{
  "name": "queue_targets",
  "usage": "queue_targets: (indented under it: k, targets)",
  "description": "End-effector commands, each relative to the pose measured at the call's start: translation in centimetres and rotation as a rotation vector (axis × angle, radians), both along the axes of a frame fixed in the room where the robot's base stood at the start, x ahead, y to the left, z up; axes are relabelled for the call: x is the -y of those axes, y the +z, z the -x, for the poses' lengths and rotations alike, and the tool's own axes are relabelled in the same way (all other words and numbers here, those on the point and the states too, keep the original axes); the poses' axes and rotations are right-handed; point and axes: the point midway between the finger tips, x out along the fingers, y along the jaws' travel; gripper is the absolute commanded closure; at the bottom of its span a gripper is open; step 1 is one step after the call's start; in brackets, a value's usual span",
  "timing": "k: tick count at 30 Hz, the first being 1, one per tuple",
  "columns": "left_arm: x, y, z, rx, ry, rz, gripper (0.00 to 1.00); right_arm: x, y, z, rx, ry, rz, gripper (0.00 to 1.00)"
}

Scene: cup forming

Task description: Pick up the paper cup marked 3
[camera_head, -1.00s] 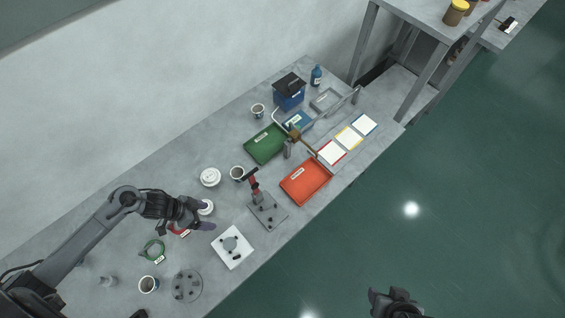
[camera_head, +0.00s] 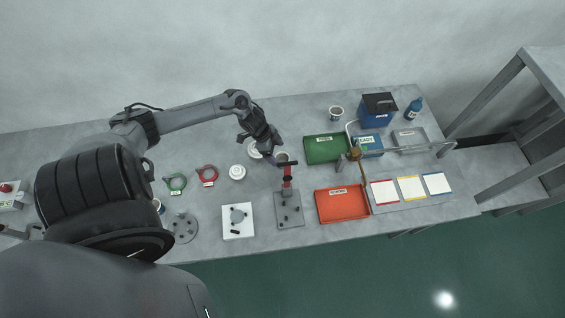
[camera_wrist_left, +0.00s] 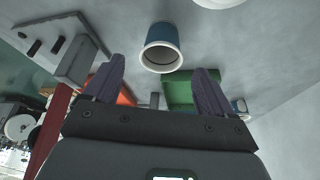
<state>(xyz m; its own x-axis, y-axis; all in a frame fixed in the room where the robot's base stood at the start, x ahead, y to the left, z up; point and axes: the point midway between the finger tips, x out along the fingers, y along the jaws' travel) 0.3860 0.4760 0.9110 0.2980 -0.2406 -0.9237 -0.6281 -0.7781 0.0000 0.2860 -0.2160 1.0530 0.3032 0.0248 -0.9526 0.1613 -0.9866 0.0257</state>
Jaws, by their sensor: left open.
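My left gripper (camera_head: 271,147) is open and empty over the table. In the left wrist view its two fingers (camera_wrist_left: 155,90) are spread, with a blue and white paper cup (camera_wrist_left: 162,48) ahead of the gap and not between them. In the head view this cup (camera_head: 283,157) is just beyond the fingertips. A second cup (camera_head: 336,113) stands farther right near the blue box. A third cup (camera_head: 157,204) is partly hidden behind my body at the left. No number is readable on any cup. My right gripper is not in view.
A red-handled press (camera_head: 288,190) stands close below the near cup. White round items (camera_head: 237,172) lie to its left. A green tray (camera_head: 326,149) and an orange tray (camera_head: 342,204) lie to the right.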

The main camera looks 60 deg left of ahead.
Motion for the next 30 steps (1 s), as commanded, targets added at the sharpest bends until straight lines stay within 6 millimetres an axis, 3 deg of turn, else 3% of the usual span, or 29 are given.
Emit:
queue_targets:
  k: [7, 16, 26, 30]
  targets:
    - [0.4, -1.4, -0.5, 0.0, 0.002, 0.001, 0.15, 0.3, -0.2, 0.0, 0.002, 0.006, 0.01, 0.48]
    - [1.2, -4.7, -1.7, 0.0, 0.002, 0.001, 0.15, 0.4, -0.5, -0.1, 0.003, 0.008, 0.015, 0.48]
    - [1.3, -5.3, -1.8, 0.0, -0.001, -0.002, 0.15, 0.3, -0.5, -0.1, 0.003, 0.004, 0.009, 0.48]
    - [1.3, -5.2, -1.8, 0.0, -0.001, -0.002, 0.33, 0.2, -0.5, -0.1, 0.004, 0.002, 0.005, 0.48]
